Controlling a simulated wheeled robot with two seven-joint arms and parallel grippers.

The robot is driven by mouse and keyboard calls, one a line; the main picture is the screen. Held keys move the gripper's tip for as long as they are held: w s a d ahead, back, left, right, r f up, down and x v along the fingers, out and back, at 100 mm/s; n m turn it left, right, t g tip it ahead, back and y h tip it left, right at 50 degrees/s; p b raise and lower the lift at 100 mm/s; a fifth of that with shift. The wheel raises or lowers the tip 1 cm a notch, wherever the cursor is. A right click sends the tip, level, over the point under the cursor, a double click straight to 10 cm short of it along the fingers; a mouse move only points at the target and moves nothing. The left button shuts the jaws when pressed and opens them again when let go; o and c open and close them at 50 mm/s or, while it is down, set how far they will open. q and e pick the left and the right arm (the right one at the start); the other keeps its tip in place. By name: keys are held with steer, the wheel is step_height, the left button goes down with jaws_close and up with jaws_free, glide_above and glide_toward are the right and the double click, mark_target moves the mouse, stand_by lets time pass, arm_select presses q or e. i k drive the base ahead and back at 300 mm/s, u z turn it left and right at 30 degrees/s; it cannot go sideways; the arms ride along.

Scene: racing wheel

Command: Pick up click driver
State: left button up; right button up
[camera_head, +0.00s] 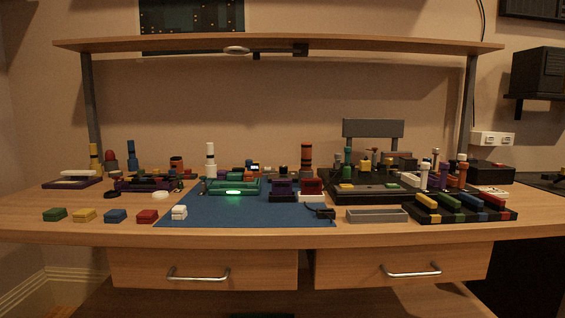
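Neither of my grippers is in view. Several upright driver-like tools stand in the black rack area at the right of the bench, among them one with a white top (425,174), a purple one (442,175) and one with an orange top (462,170). A green-handled one (348,160) stands further left in a black tray (372,198). I cannot tell which of these is the click driver. All are small and dim in this view.
A blue mat (255,213) holds a green-lit device (234,187). Small coloured blocks (115,216) line the front left. A grey tray (377,216) and a black organizer (460,215) stand front right. An overhead shelf (280,43) spans the bench. The front edge is mostly clear.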

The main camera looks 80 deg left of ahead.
mark_target(306, 157)
steer(key=k, duration=0.2)
steer(key=u, duration=1.25)
